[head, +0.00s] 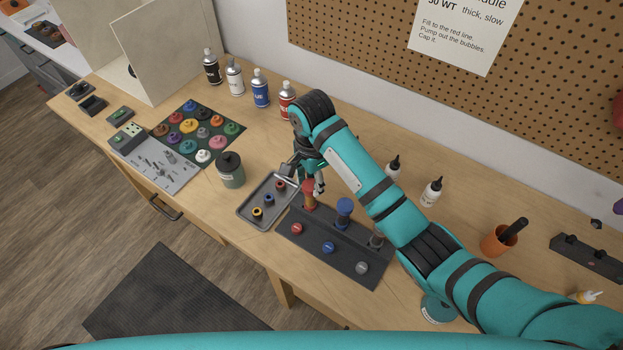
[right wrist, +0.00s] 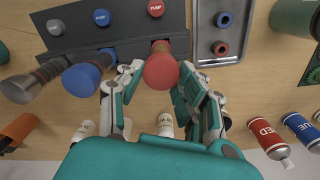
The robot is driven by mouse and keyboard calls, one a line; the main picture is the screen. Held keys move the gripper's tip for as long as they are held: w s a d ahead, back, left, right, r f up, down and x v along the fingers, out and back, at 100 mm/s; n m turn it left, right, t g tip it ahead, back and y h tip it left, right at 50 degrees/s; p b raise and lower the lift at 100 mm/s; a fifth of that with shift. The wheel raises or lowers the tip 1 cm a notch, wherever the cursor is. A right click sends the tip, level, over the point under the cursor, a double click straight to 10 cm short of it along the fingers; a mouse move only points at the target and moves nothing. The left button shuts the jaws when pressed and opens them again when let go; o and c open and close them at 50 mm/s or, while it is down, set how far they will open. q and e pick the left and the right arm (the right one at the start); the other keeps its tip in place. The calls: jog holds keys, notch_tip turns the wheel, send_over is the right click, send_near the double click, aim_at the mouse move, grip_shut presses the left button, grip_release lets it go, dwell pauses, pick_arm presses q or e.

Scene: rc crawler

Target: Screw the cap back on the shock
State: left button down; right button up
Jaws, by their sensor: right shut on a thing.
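Three shocks stand along the back of a dark holder (head: 312,250): a red one (head: 309,199), a blue one (head: 344,212) and a grey one (head: 376,240). My right gripper (head: 314,184) is down at the top of the red shock. In the right wrist view, my right gripper (right wrist: 160,78) has its fingers on both sides of the round red top (right wrist: 161,72), shut on it. The red top hides most of the body below it, so I cannot tell whether a separate cap sits on it. My left gripper is not in view.
Red, blue and grey pump buttons line the holder's front. A grey tray (head: 248,217) with small ringed parts lies just left of it. A dark green jar (head: 231,170) and spray cans (head: 261,88) stand farther left. Dropper bottles (head: 432,192) and an orange cup (head: 497,240) stand right.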

jog(key=m, duration=0.3)
jog(key=shift+s+m, duration=0.1)
jog(key=shift+m, duration=0.2)
